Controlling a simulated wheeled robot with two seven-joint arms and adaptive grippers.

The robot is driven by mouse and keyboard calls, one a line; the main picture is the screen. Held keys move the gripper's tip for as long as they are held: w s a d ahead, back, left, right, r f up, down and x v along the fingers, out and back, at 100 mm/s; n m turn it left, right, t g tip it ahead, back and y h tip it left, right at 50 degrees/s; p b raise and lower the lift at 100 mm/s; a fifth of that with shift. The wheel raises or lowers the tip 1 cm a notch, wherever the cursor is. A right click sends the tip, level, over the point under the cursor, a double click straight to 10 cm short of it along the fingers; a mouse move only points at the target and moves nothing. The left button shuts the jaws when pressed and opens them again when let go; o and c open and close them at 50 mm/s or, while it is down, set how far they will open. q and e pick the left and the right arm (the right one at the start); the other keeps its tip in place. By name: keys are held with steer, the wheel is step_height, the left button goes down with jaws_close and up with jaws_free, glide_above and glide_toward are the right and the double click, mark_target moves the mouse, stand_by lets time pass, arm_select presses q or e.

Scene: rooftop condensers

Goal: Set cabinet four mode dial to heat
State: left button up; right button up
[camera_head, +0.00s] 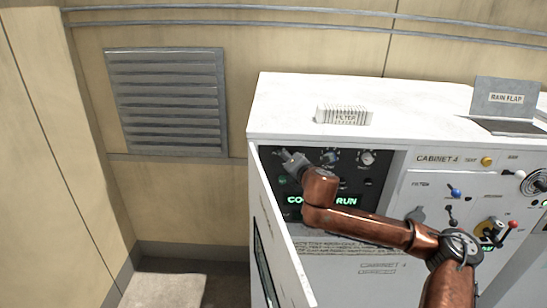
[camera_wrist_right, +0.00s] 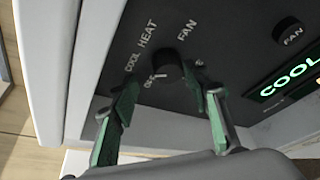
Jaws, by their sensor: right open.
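Cabinet four (camera_head: 437,159) stands at the right, with its control recess open. The mode dial (camera_wrist_right: 168,67) is a dark round knob on the black panel, ringed by OFF, COOL, HEAT and FAN labels. A pale mark shows near its lower-left edge, by OFF and COOL; its exact setting is hard to tell. My right gripper (camera_head: 291,162) reaches into the recess at its upper left and hides the dial in the head view. In the wrist view the right gripper (camera_wrist_right: 164,80) is open, its green-padded fingers on either side of the dial. Contact cannot be told. My left gripper is not in view.
The cabinet door (camera_head: 277,250) hangs open on the left, close to my right arm. Other knobs (camera_head: 367,158) sit to the right. A filter block (camera_head: 343,115) and a rain flap (camera_head: 505,98) are on top.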

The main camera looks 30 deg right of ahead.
steer(key=shift+s+d, duration=0.15)
steer(key=shift+d, duration=0.1)
steer(key=shift+c, duration=0.2)
steer(key=shift+s+d, duration=0.15)
steer(key=shift+d, duration=0.15)
steer(key=c, duration=0.3)
steer(key=shift+r, duration=0.1)
steer(key=c, duration=0.8)
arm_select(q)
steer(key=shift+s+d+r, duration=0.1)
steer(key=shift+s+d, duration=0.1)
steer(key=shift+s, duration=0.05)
